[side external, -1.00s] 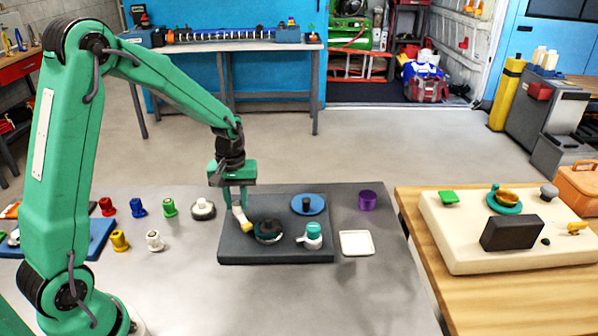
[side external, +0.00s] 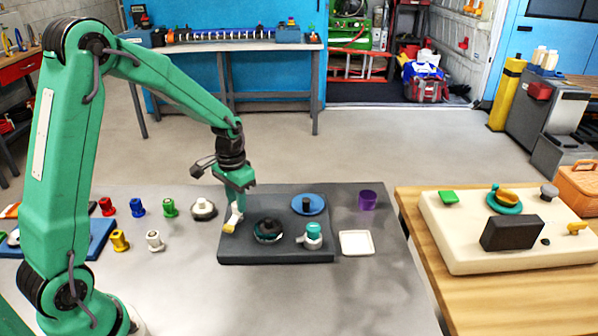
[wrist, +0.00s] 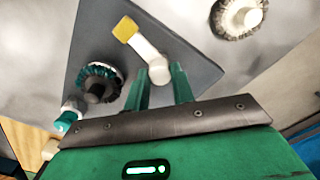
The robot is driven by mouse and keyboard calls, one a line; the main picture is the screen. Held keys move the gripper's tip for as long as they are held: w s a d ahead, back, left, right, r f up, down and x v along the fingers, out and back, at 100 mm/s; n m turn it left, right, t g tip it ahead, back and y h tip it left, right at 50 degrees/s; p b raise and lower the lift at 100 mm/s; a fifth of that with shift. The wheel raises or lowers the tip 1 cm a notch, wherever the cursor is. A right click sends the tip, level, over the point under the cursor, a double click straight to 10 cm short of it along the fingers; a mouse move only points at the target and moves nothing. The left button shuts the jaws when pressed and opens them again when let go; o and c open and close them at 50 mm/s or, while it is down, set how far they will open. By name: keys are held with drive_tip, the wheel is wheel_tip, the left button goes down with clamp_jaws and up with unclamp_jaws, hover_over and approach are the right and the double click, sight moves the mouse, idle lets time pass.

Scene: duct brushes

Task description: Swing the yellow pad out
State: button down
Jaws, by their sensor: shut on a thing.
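The yellow pad (side external: 229,228) sits on the free end of a short white lever (side external: 235,215) on the dark grey plate (side external: 285,253). My gripper (side external: 238,205) is over the plate's left part, its fingers pointing down, shut on the white lever. In the wrist view the fingers (wrist: 160,76) straddle the lever's near end, and the yellow pad (wrist: 125,29) points away from them. The dark round brush with teal bristles (side external: 268,229) stands to the right of the pad, apart from it. The lever's pivot is hidden by the fingers.
The plate also bears a blue disc with a dark knob (side external: 309,205) and a teal-capped white fitting (side external: 312,237). A white round brush (side external: 203,209) stands left of the plate. A purple cup (side external: 367,200) and white tray (side external: 356,243) are to its right.

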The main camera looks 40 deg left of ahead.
idle(0.4)
drive_tip(key=c, duration=1.2)
unclamp_jaws()
drive_tip(key=shift+r, duration=0.15)
wheel_tip(320, 180, up, 7)
drive_tip(key=shift+r, duration=0.3)
